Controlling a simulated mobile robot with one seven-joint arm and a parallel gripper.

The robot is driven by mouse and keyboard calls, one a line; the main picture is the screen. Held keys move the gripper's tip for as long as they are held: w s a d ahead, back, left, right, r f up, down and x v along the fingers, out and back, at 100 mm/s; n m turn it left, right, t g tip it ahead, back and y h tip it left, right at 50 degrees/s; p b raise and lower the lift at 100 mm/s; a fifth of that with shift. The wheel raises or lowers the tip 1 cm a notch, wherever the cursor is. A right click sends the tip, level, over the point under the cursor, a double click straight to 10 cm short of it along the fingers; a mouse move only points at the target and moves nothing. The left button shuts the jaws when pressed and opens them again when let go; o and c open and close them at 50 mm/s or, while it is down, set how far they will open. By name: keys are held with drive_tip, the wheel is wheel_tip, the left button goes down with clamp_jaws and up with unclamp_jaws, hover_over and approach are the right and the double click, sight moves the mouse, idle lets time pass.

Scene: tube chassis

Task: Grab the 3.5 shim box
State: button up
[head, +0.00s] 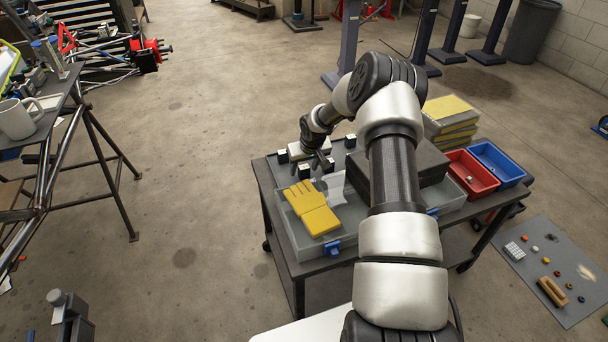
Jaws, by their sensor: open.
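Several small black boxes with white labels stand on a dark mat on the far left part of the cart. One box (283,156) is at the left, another box (304,171) is nearer, and a third box (350,141) is at the back right. The labels are too small to read, so I cannot tell which is the 3.5 shim box. My gripper (318,162) points down among these boxes, open. Its fingertips are small and partly merged with the dark boxes, so I cannot tell whether it touches one.
A clear case (303,240) with yellow gloves (312,208) on it lies at the cart's front. A dark case (427,165), a red bin (470,172) and a blue bin (497,162) stand at the right. Open floor lies left of the cart.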

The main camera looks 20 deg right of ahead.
drive_tip(key=shift+f, duration=0.1)
drive_tip(key=c, duration=1.2)
drive_tip(key=shift+o, duration=0.2)
